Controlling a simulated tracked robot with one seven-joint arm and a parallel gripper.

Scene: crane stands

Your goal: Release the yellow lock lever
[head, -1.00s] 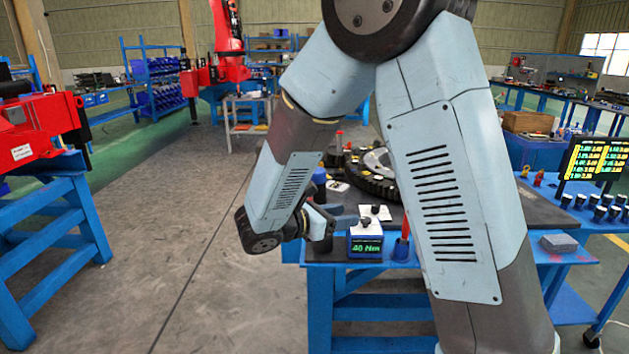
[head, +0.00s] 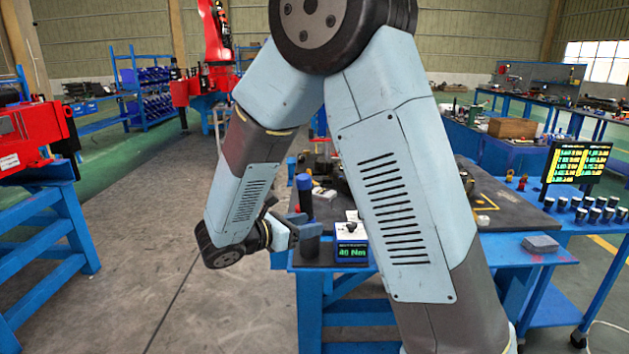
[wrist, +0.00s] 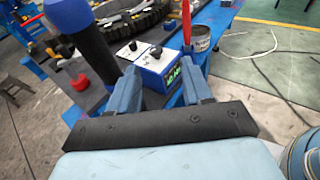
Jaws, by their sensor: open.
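I cannot make out a yellow lock lever in either view; my own arm covers much of the bench in the head view. My gripper (head: 300,228) is at the bench's front left corner, with its fingers apart. In the wrist view my gripper (wrist: 158,72) has one finger on each side of the image of a blue box with a green "40 Nm" display (wrist: 172,78). That box (head: 351,252) stands at the bench edge, just right of my gripper in the head view. I see nothing held. Whether the fingers touch the box cannot be told.
A black cylinder with a blue top (head: 305,200) stands close by the gripper. A dark toothed ring (wrist: 140,18) lies on the bench (head: 490,235). A grey block (head: 540,244) and a screen (head: 578,163) are at right. The floor (head: 150,260) at left is open.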

